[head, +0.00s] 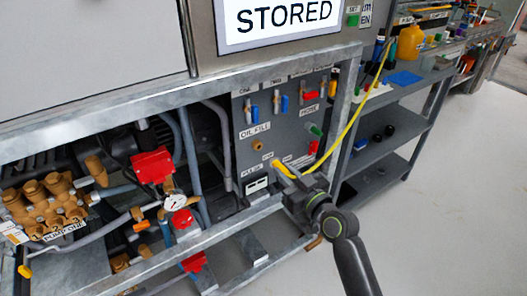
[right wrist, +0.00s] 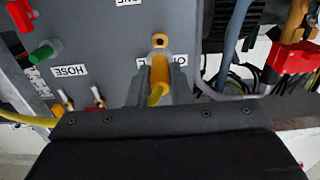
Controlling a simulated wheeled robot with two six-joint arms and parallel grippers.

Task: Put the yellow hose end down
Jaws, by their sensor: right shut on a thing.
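My right gripper (head: 288,184) is shut on the yellow hose end (head: 281,167) low in front of the grey valve panel (head: 270,122). In the right wrist view the yellow-orange hose end (right wrist: 158,72) sits between the two grey fingers and points at the panel. A round brass-orange port (head: 258,146) is by the OIL FILL label; it also shows just beyond the hose end in the right wrist view (right wrist: 160,41). The hose end looks apart from the port, but the gap is hard to judge. The yellow hose (head: 350,125) arcs up to the shelf. My left gripper is out of view.
Red and blue valve handles (head: 284,103) and a green handle (head: 315,129) stick out of the panel. Brass pump one (head: 45,205) and red fittings (head: 152,165) are at left. A grey shelf unit (head: 402,134) stands right; the floor (head: 440,220) there is clear.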

